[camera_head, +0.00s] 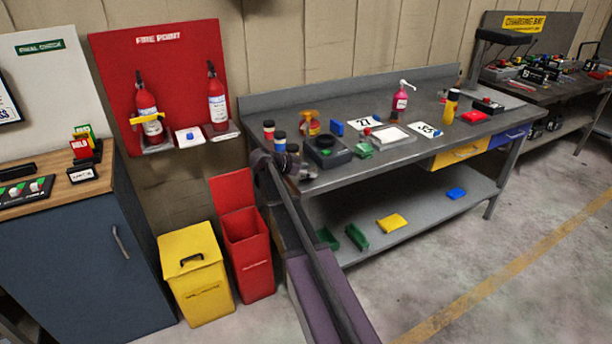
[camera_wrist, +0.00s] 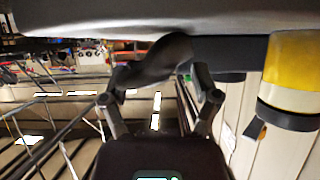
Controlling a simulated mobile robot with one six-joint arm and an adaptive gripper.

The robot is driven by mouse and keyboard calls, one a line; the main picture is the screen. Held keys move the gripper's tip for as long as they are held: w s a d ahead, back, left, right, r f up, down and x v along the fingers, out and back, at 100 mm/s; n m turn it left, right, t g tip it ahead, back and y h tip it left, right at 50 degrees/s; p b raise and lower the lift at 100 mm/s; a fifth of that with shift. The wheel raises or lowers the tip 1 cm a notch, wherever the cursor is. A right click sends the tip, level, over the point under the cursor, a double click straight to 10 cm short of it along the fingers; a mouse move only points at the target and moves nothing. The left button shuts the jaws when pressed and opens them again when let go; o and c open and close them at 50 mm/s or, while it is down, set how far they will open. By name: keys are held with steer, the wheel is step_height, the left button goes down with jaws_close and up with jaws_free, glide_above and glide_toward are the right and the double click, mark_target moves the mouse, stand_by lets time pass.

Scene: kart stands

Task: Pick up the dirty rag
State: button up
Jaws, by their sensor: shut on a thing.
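In the wrist view, which looks upside down, my gripper (camera_wrist: 160,75) is shut on a dark, soft-looking lump, which I take to be the dirty rag (camera_wrist: 152,64). The lump spans between the two fingertips, close against the grey bench surface; I cannot tell whether it still touches it. In the head view my gripper (camera_head: 277,166) is at the left front end of the workbench (camera_head: 350,165). My own arm covers most of that spot, and I cannot make out the rag clearly there.
Small bottles (camera_head: 280,141) and a dark box (camera_head: 327,151) stand close to my gripper. A white and yellow bottle (camera_wrist: 292,75) is beside it in the wrist view. A red bin (camera_head: 248,250) and a yellow bin (camera_head: 197,275) stand left of the bench. The floor at right is clear.

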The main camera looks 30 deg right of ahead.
mark_target(308, 169)
steer(key=shift+r, duration=0.15)
step_height(308, 169, up, 2)
steer(key=shift+p, duration=1.15)
steer(key=shift+r+p, duration=0.8)
steer(key=shift+p, duration=0.05)
steer(key=s+d+r+p, duration=0.1)
steer(key=s+d, duration=0.8)
steer(key=s, duration=0.4)
